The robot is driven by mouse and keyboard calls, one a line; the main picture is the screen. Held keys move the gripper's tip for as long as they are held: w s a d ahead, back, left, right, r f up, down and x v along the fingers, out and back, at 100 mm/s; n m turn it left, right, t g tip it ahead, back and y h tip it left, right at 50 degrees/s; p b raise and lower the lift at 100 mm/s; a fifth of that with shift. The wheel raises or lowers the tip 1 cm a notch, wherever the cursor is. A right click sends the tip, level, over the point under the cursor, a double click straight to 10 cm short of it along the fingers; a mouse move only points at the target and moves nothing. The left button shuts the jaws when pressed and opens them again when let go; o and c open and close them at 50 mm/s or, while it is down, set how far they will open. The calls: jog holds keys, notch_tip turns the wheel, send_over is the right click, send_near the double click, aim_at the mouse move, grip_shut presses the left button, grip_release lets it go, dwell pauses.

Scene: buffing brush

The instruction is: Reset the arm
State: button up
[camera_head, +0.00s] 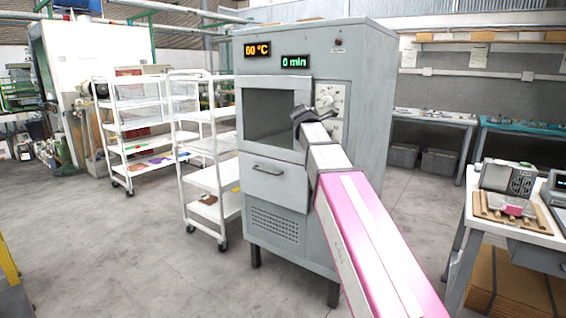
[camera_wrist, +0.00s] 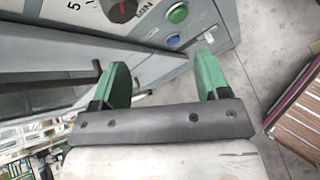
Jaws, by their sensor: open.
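My arm (camera_head: 365,240), with a pink and white link, reaches up from the bottom right in the head view. My gripper (camera_head: 312,110) is in front of the grey oven cabinet (camera_head: 355,65), between its window and its control panel. In the wrist view, the two green fingers of my gripper (camera_wrist: 163,78) stand wide apart with nothing held between them. Beyond them are a dial (camera_wrist: 122,9), a green button (camera_wrist: 177,13) and a blue button (camera_wrist: 173,40) on the panel.
The cabinet's displays read 60 °C and 0 min. White shelf carts (camera_head: 205,180) stand at its left. A white table (camera_head: 515,233) at right carries a grey device (camera_head: 508,178) and a pink object (camera_head: 513,209) on a slatted wooden board. The floor at front left is clear.

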jog(key=s+d+f+m+g+y, duration=0.1)
jog(key=s+f+m, duration=0.2)
jog(key=f, duration=0.6)
jog(key=s+d+f+m+g+y, duration=0.15)
jog(key=s+f+m, duration=0.25)
jog(key=f, duration=0.5)
jog(key=s+d+f+m+g, duration=0.1)
jog(key=s+f+m+g, duration=0.15)
jog(key=f, duration=0.65)
jog(key=s+f+m+g+y, duration=0.3)
jog(key=s+f+m, duration=1)
jog(key=s+f, duration=0.5)
notch_tip(320, 180, down, 2)
jog(key=shift+s+d+g, duration=0.15)
jog(key=shift+s+g, duration=0.15)
jog(key=shift+g, duration=0.1)
